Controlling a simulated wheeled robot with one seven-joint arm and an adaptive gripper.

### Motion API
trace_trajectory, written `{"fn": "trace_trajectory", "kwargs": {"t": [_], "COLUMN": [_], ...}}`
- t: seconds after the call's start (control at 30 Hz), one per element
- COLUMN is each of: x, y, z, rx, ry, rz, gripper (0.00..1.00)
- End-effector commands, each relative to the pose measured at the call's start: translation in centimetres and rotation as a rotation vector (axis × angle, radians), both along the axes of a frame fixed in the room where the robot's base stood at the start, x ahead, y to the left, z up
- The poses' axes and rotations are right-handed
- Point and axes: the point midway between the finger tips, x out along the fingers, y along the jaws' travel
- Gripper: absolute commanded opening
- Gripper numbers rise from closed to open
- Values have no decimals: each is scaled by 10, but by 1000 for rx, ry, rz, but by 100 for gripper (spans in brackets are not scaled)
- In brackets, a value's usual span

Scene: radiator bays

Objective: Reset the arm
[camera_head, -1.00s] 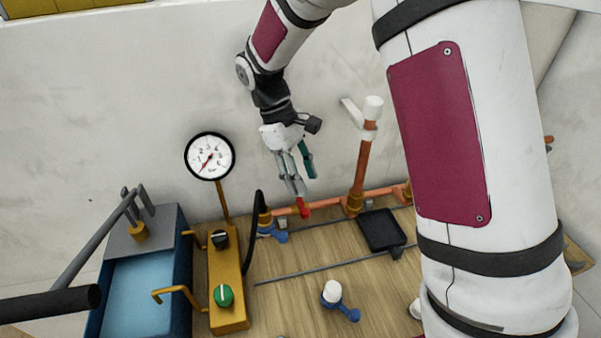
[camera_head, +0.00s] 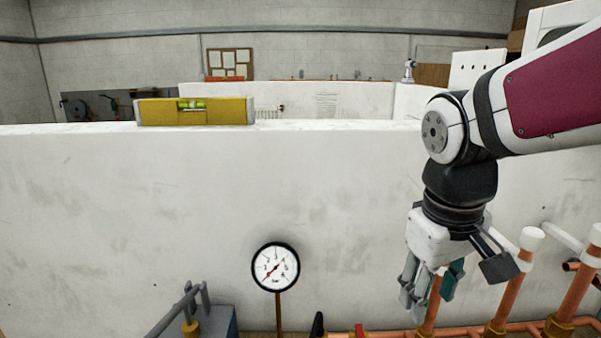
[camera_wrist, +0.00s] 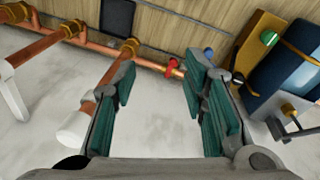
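My gripper (camera_head: 428,292) hangs from the arm at the right of the head view, fingers pointing down, in front of the white wall. In the wrist view my gripper (camera_wrist: 160,78) has its two green-padded fingers spread wide apart. Nothing is held between them. Copper pipes (camera_head: 511,290) with white caps stand beside and behind the fingers in the head view. I cannot tell whether the gripper touches any pipe.
A round pressure gauge (camera_head: 276,267) stands left of my gripper. A yellow spirit level (camera_head: 195,111) lies on top of the white wall (camera_head: 150,200). The wrist view shows a red valve handle (camera_wrist: 172,68) and a blue box (camera_wrist: 285,65).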

Motion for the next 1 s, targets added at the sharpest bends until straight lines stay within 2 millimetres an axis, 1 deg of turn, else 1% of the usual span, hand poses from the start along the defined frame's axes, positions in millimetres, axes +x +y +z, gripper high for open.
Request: {"fn": "trace_trajectory", "kwargs": {"t": [0.03,0.2,0.3,0.4,0.5,0.6,1.0], "x": [-13,-51,-69,-83,-91,-95,-95], "y": [-3,-9,-11,-12,-12,-12,-12], "z": [7,17,18,18,17,16,16], "rx": [14,71,104,131,150,159,161], "ry": [-42,-161,-224,-271,-303,-318,-318], "rz": [-32,-136,-189,-229,-255,-268,-271], "gripper": [40,40,40,40,40,40,40]}}
